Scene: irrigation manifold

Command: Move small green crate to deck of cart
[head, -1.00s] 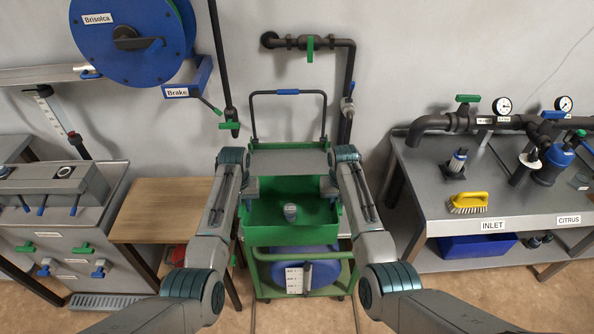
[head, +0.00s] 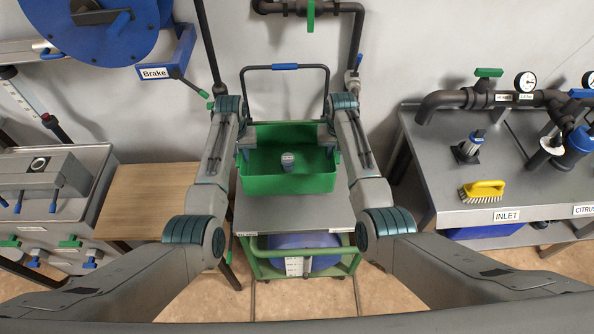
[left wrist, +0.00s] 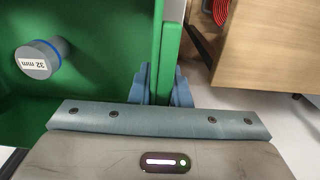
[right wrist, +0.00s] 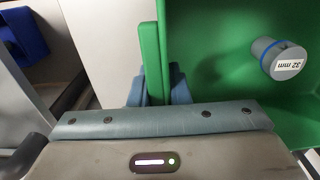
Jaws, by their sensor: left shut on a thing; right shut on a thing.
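The small green crate (head: 288,183) is in the middle of the head view, over the back part of the cart's grey deck (head: 292,212). I cannot tell whether it touches the deck. My left gripper (head: 244,148) is shut on its left wall and my right gripper (head: 329,142) on its right wall. The left wrist view shows the fingers (left wrist: 165,88) on the green wall, and the right wrist view also shows the fingers (right wrist: 158,88) on a wall. A grey fitting with a blue ring, marked 32 mm (left wrist: 37,60), is inside the crate.
The cart's handle (head: 285,67) rises behind the crate, near wall pipes. A blue drum (head: 300,243) sits below the deck. A wooden table (head: 150,200) is left of the cart. A grey bench with a yellow brush (head: 482,191) is on the right.

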